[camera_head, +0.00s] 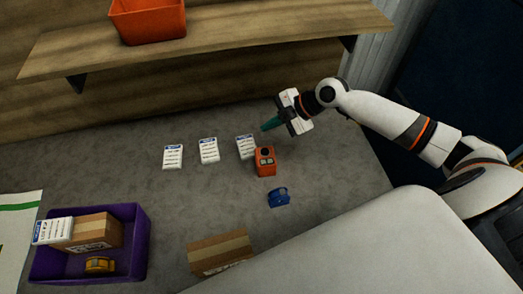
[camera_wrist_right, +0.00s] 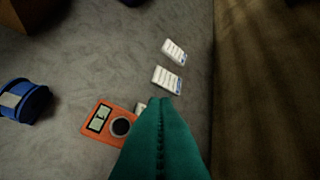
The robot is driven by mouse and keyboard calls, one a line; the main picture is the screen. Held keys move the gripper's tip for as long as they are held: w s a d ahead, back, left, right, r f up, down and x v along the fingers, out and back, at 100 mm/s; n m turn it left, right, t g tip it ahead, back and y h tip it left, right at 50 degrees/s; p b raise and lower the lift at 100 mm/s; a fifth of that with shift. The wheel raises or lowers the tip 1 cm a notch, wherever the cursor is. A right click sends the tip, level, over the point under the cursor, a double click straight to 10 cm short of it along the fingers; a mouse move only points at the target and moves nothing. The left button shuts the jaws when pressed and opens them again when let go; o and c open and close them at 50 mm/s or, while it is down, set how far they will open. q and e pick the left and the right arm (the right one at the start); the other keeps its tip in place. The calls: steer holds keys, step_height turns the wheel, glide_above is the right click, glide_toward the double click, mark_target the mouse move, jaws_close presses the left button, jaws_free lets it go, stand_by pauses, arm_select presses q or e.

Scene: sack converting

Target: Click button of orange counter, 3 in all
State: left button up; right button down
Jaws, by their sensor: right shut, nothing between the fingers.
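The orange counter (camera_head: 265,168) stands on the grey table, right of centre in the head view. It has a dark round button and a pale display. In the right wrist view the counter (camera_wrist_right: 91,132) is left of the fingers, its dark button (camera_wrist_right: 121,127) close beside them and its right end partly covered. My right gripper (camera_head: 265,127) is shut and empty, its green fingers above the table beyond the counter; they also fill the lower middle of the right wrist view (camera_wrist_right: 160,101). They appear apart from the counter. My left gripper is not in view.
Several white cards (camera_head: 208,150) lie in a row beyond and left of the counter. A blue object (camera_head: 278,196) lies nearer. A cardboard box (camera_head: 219,252) and a purple bin (camera_head: 137,245) stand in front. A shelf (camera_head: 225,30) with an orange bin (camera_head: 150,22) runs along the back.

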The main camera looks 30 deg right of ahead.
steer(key=b, duration=0.5)
glide_above(262, 151)
steer(key=s+d, duration=0.1)
steer(key=d, duration=0.1)
step_height(262, 151, down, 8)
steer(key=shift+s+a+r, duration=0.1)
steer(key=shift+s+r, duration=0.05)
steer(key=shift+r, duration=0.05)
steer(key=shift+f+b, duration=0.65)
steer(key=shift+f, duration=0.05)
stand_by(1.0)
steer(key=shift+f+b, duration=0.4)
steer(key=shift+b, duration=0.1)
steer(key=shift+f+b, duration=0.5)
steer(key=shift+b, duration=0.05)
stand_by(0.5)
stand_by(0.3)
steer(key=shift+r+p, duration=0.55)
steer(key=shift+r, duration=0.4)
steer(key=shift+r, duration=0.1)
